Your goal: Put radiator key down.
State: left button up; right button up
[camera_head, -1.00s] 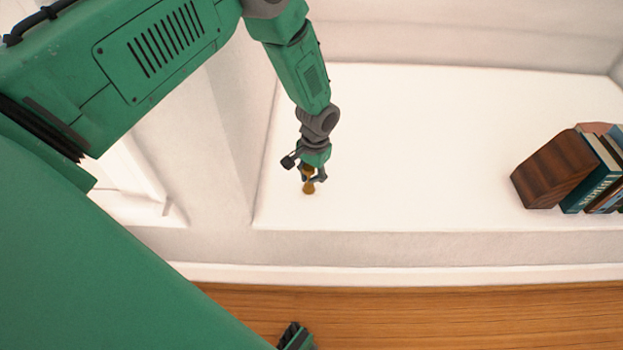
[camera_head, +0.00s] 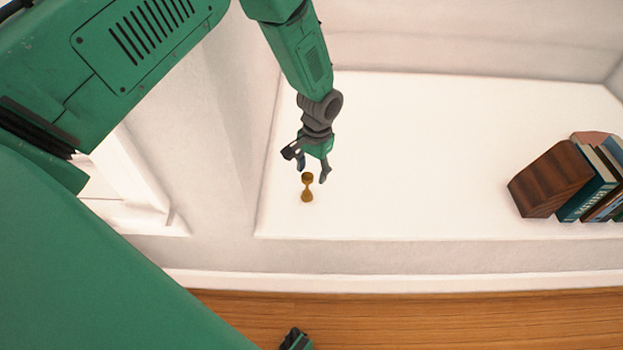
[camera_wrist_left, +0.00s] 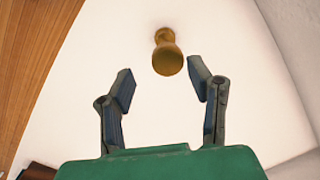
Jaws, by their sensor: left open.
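The radiator key (camera_head: 307,188), a small brass-coloured piece with a narrow waist, stands on the white ledge (camera_head: 430,170) near its left front part. It also shows in the left wrist view (camera_wrist_left: 167,52), just beyond the fingertips and clear of both. My left gripper (camera_head: 312,176) is open and empty, just behind and above the key in the head view. In the left wrist view the two fingers (camera_wrist_left: 159,82) stand wide apart with white surface between them.
A dark wooden block-like bookend (camera_head: 550,180) and several books (camera_head: 588,190) stand at the ledge's right. A wall closes the ledge on the left. A wooden floor (camera_head: 450,318) lies below the front edge. The ledge's middle is clear.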

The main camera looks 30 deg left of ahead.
pick_arm(q)
notch_tip(320, 180, up, 6)
jog(key=p, duration=0.1)
jog(key=s+d+f+h, duration=0.1)
jog(key=s+d+f, duration=0.1)
jog(key=s+f, duration=0.5)
jog(key=s+d+f, duration=0.2)
jog(key=s, duration=0.9)
jog(key=s+a+r+t, duration=0.1)
jog(key=s, duration=1.1)
jog(key=shift+s+r, duration=0.3)
jog(key=shift+s, duration=0.1)
notch_tip(320, 180, up, 3)
jog(key=p, duration=0.3)
jog(key=shift+f, duration=0.1)
jog(key=shift+w, duration=0.1)
